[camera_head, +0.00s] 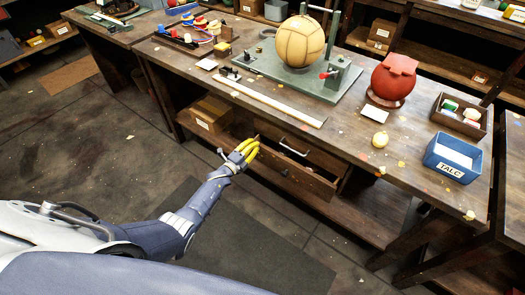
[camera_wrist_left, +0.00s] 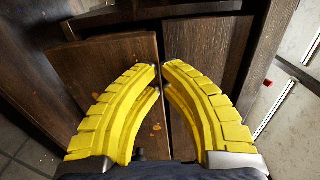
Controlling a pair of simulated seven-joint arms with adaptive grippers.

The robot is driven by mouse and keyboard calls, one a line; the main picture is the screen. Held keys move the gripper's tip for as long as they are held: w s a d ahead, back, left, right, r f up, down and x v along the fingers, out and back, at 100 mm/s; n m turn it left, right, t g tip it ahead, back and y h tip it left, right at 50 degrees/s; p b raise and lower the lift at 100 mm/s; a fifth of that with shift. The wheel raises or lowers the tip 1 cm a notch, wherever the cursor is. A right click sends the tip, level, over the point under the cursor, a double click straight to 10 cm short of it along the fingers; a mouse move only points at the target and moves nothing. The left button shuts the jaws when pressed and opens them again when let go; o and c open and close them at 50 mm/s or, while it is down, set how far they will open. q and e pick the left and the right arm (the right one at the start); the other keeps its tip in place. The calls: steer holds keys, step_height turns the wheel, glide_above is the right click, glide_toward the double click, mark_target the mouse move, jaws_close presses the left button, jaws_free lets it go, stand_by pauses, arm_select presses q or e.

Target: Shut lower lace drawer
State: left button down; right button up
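The lower drawer (camera_head: 308,186) under the workbench stands pulled out, its wooden front forward of the upper drawer (camera_head: 318,158). The upper drawer has a pale bar handle and looks closed. My left gripper (camera_head: 254,145), with yellow ribbed fingers, is at the left end of the open drawer, near its front's upper edge. In the left wrist view the left gripper (camera_wrist_left: 160,66) has its fingertips almost together, with nothing visible between them, in front of brown wooden panels. I cannot tell whether it touches the drawer. My right gripper is out of view.
The workbench top (camera_head: 340,130) above carries a ball on a green stand (camera_head: 300,42), a red ball (camera_head: 393,78) and a blue talc box (camera_head: 452,157). A cardboard box (camera_head: 211,113) sits on the shelf left of the drawers. The floor in front is clear.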

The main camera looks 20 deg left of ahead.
arm_select(q)
steer(key=shift+w, duration=0.4)
steer(key=shift+s, duration=0.1)
